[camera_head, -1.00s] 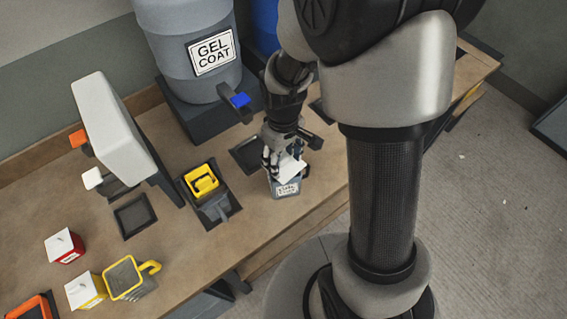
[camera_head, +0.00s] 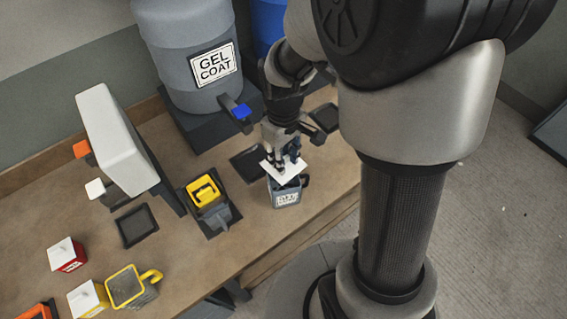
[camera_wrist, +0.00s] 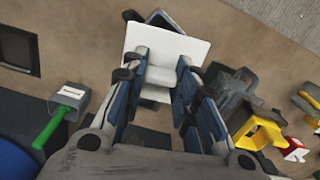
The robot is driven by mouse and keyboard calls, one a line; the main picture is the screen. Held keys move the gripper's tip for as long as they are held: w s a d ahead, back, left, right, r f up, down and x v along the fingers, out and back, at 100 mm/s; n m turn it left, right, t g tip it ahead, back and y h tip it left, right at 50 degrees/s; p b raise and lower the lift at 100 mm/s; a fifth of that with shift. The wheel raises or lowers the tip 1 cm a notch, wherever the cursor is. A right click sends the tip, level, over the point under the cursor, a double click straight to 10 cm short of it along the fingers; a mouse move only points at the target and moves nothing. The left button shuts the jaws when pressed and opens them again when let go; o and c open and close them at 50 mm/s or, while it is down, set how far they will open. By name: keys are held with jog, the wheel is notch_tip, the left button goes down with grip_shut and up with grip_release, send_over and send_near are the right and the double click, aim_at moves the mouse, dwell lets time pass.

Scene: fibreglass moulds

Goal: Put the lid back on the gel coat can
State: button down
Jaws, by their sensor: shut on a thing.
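The gel coat can (camera_head: 287,196) is a small grey labelled can on the bench, below my gripper in the head view. A white square lid (camera_head: 284,174) is over the can's top. My gripper (camera_head: 281,160) is shut on the lid from above. In the wrist view the white lid (camera_wrist: 168,48) sits between the fingers of my gripper (camera_wrist: 168,72) and hides most of the can.
A large grey gel coat drum (camera_head: 190,55) with a blue tap (camera_head: 241,111) stands behind on a dark base. A yellow object in a dark holder (camera_head: 203,190) is left of the can. Red, white and yellow containers (camera_head: 126,286) stand at front left. The bench edge is close right.

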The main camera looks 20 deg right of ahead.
notch_tip(320, 180, up, 13)
jog(key=p, duration=0.3)
notch_tip(320, 180, down, 12)
jog(key=m, duration=0.5)
jog(key=shift+r+m+b, duration=0.15)
jog(key=shift+m+b, duration=0.15)
jog(key=shift+b, duration=0.05)
jog(key=shift+f+b, duration=2.45)
jog(key=shift+f, duration=0.6)
jog(key=shift+f, duration=0.15)
jog(key=c, duration=1.2)
grip_release()
jog(key=shift+o, duration=0.4)
jog(key=o, duration=0.4)
